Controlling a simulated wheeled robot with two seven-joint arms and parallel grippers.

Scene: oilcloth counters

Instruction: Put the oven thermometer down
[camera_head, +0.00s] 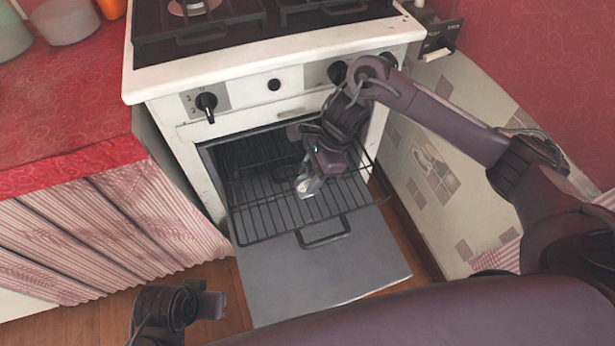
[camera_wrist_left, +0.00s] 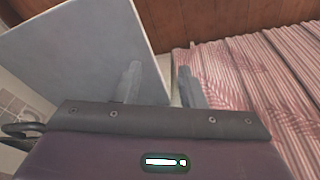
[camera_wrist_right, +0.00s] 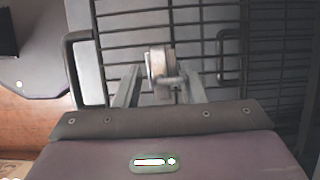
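The oven thermometer (camera_wrist_right: 160,64), a small pale metal piece with a round end, is at the pulled-out oven rack (camera_head: 262,222). In the head view only a bit of it shows by the right fingertips. My right gripper (camera_head: 307,187) points down at the rack; in the right wrist view its fingers (camera_wrist_right: 158,82) stand apart on either side of the thermometer, with a gap at the left finger. I cannot tell exactly how its base meets the wires. My left gripper (camera_wrist_left: 158,82) is open and empty, low in front of the lowered oven door (camera_head: 320,275).
The white stove (camera_head: 285,75) with black knobs stands above the open oven. A red-covered counter (camera_head: 70,110) with a striped curtain (camera_head: 110,225) is at the left. Much of the rack's front is bare.

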